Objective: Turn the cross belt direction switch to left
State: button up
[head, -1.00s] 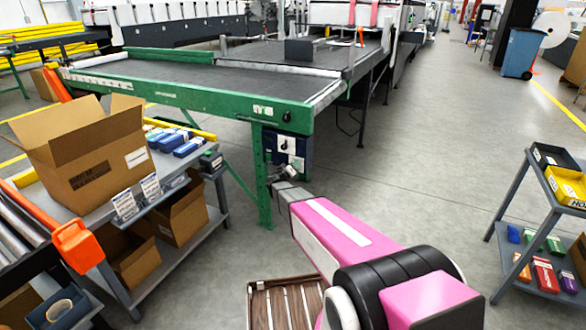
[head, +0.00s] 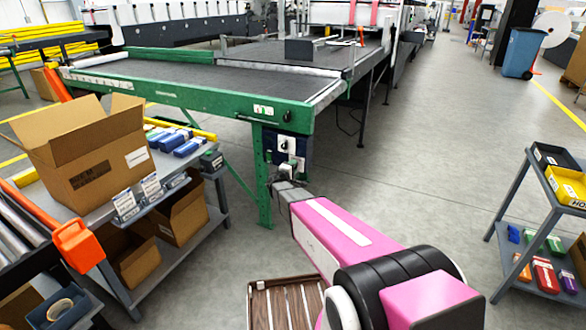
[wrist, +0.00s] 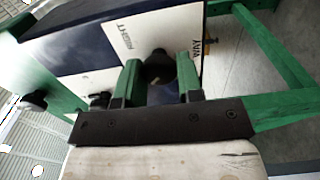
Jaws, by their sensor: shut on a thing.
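The control box (head: 305,150) is dark blue with white switch plates and hangs under the near corner of the green-framed conveyor (head: 190,97). The cross belt direction switch (wrist: 158,68) is a black knob on a white plate in the wrist view, with a word that looks like RIGHT printed to its left. My gripper (wrist: 160,80) has one finger on each side of this knob and is shut on it. In the head view my gripper (head: 284,182) is at the lower part of the box. The knob's pointing direction is hard to tell.
Another black knob (wrist: 34,100) stands out at the left of the wrist view. A green conveyor leg (head: 263,175) is close to the left of my gripper. A shelf cart with cartons (head: 85,150) is at the left. Open floor (head: 430,150) lies to the right.

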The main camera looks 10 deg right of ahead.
dwell(0.4)
jog(key=o, duration=0.9)
jog(key=v, duration=1.1)
jog(key=shift+d, duration=0.1)
